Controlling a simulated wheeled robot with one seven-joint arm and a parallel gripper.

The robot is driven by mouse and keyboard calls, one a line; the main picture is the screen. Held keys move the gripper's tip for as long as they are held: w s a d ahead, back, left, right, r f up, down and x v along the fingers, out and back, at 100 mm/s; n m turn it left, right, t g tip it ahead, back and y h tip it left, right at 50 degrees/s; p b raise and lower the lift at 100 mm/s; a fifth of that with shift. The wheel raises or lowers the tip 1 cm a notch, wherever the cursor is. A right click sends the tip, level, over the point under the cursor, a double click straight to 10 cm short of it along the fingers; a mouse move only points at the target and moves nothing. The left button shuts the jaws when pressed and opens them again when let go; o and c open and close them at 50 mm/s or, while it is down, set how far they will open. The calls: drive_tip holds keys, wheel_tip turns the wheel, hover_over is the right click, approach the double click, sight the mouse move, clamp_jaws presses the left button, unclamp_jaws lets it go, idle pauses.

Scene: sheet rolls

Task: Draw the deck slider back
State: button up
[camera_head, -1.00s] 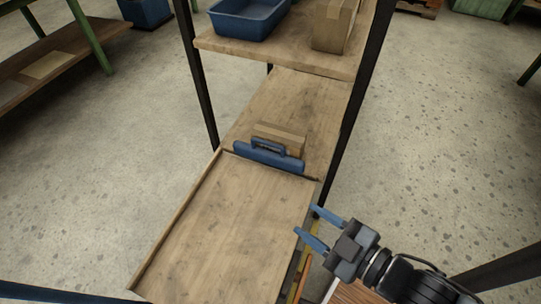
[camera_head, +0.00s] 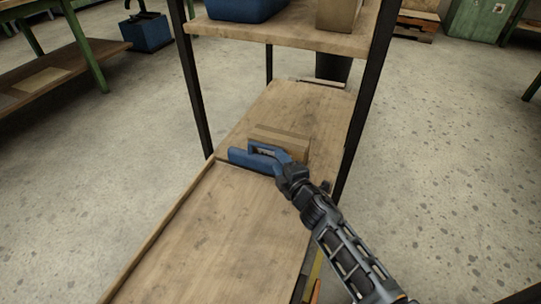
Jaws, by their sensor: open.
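The deck slider, a blue bar (camera_head: 238,157) with a raised handle, lies across the wooden deck (camera_head: 215,225) at the step between its near and far parts. A cardboard box (camera_head: 282,143) sits just behind it. My gripper (camera_head: 266,154) reaches in from the lower right, with its blue fingers at the slider's handle. Fingers and handle are the same blue and overlap, so I cannot tell whether they touch. The gripper is open, and its wrist and fingers hide the right part of the slider.
An upper shelf (camera_head: 285,36) with a blue bin (camera_head: 238,8) and a box (camera_head: 338,15) hangs over the far deck. Black posts (camera_head: 196,85) stand on both sides. A raised edge (camera_head: 160,232) runs along the deck's left. The near deck surface is bare.

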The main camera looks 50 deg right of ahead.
sight(270, 150)
drive_tip(key=x, duration=0.7)
drive_tip(key=shift+w+b, duration=0.15)
drive_tip(key=shift+b, duration=0.15)
clamp_jaws()
idle(0.4)
